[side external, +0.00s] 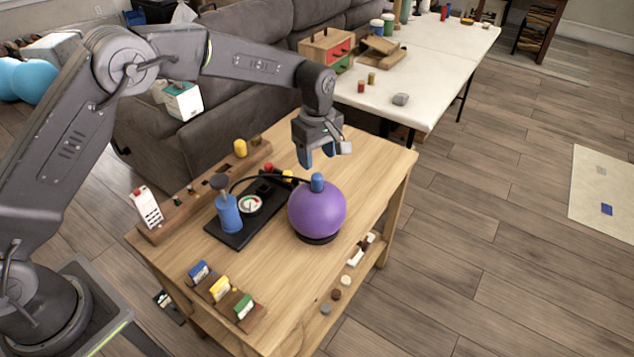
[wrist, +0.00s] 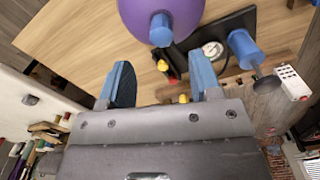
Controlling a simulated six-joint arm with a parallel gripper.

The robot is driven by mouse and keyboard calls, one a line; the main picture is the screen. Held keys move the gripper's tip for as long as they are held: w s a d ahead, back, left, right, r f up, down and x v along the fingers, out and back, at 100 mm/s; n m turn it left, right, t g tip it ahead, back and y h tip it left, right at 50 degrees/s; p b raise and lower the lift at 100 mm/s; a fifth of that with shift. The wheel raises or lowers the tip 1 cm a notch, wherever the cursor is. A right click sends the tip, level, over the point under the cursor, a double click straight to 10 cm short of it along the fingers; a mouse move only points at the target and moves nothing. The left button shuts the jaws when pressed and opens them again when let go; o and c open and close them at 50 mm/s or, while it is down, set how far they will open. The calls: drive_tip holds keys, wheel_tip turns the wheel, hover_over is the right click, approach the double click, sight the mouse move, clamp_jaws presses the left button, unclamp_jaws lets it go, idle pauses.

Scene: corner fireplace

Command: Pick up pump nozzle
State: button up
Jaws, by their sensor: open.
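The pump nozzle, a short blue cylinder (side external: 317,182), stands on top of a purple ball (side external: 317,210). A black hose (side external: 243,183) arcs between the nozzle area and the blue pump (side external: 229,214), which stands on a black base with a round gauge (side external: 250,204). In the wrist view the blue nozzle (wrist: 161,30) shows against the purple ball (wrist: 150,8), beyond my fingertips. My gripper (side external: 318,157) is open and empty, a little above the nozzle, apart from it. Its two blue fingers also show in the wrist view (wrist: 161,75), with a gap between them.
The wooden table (side external: 205,250) holds a rack of small coloured boxes (side external: 222,290) at the front and a wooden strip with a yellow cylinder (side external: 240,148) at the back. Small red and yellow pieces lie near the hose. A sofa (side external: 225,100) and a white table (side external: 440,80) stand behind.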

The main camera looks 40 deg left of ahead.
sight(317, 175)
drive_tip(key=shift+s+f, duration=0.1)
drive_tip(key=shift+f, duration=3.4)
drive_tip(key=shift+c, duration=0.3)
drive_tip(key=c, duration=0.9)
drive_tip(key=shift+c, duration=0.2)
drive_tip(key=shift+r, duration=0.1)
